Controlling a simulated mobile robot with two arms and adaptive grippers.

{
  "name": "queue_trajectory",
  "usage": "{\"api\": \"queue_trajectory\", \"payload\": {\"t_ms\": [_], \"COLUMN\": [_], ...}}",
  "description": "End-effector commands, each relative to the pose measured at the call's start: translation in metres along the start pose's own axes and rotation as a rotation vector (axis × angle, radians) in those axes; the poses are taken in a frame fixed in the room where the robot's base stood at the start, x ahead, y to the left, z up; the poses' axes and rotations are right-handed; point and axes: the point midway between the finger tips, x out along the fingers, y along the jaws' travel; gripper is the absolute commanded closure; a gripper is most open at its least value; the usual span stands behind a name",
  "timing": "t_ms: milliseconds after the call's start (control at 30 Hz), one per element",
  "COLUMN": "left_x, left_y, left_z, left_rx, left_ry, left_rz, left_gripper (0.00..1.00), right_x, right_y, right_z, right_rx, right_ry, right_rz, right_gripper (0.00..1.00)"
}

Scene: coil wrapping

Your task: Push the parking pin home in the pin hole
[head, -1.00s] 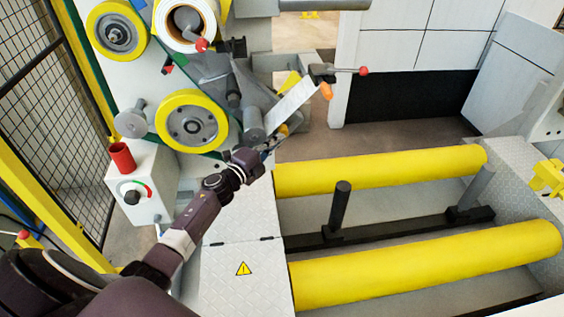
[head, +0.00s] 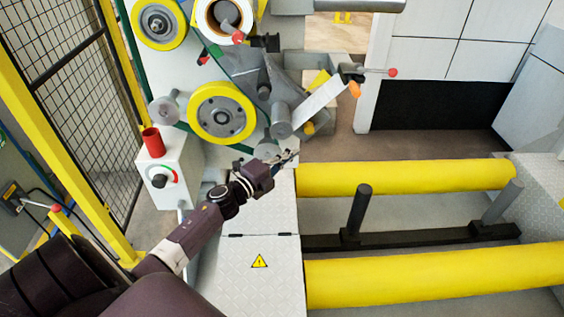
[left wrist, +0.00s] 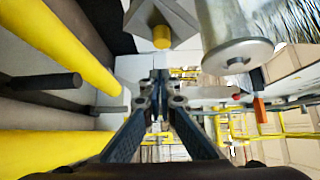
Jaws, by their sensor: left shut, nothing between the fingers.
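My left gripper (head: 288,157) is shut and empty, just below the grey rollers of the wrapping machine. In the left wrist view its fingertips (left wrist: 160,78) are together. A short yellow stub (head: 309,128) sits beside the lower grey roller, above and right of the gripper. In the left wrist view the yellow stub (left wrist: 162,38) sticks out of a grey block, ahead of the fingertips and apart from them. It may be the parking pin; I cannot tell for sure. I cannot make out the pin hole. My right gripper is not in view.
A grey roller (left wrist: 225,35) is close to the gripper's right in the left wrist view. An orange handle (head: 354,90) hangs nearby. Yellow rollers (head: 410,177) and a dark post (head: 358,208) stand to the right. A control box (head: 168,170) and mesh fence are left.

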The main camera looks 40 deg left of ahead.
Motion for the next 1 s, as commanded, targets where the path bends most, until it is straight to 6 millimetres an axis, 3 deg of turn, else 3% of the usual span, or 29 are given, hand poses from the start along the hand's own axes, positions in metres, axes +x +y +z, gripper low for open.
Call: {"api": "queue_trajectory", "payload": {"t_ms": [100, 300, 700, 1000], "left_x": [-0.019, -0.036, -0.041, -0.044], "left_y": [0.002, 0.001, 0.0, 0.002], "left_z": [-0.001, 0.0, 0.0, -0.001], "left_rx": [0.0, -0.001, -0.001, -0.106], "left_ry": [0.001, 0.001, 0.0, -0.085], "left_rz": [0.002, 0.001, 0.0, 0.009], "left_gripper": [1.0, 1.0, 0.99, 0.66], "right_x": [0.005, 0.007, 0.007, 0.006], "right_y": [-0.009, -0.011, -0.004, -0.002], "right_z": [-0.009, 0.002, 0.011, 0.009], "right_rx": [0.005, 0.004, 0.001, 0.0], "right_ry": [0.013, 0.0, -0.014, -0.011], "right_rz": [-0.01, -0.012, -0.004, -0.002], "right_gripper": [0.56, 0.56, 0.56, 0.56]}}
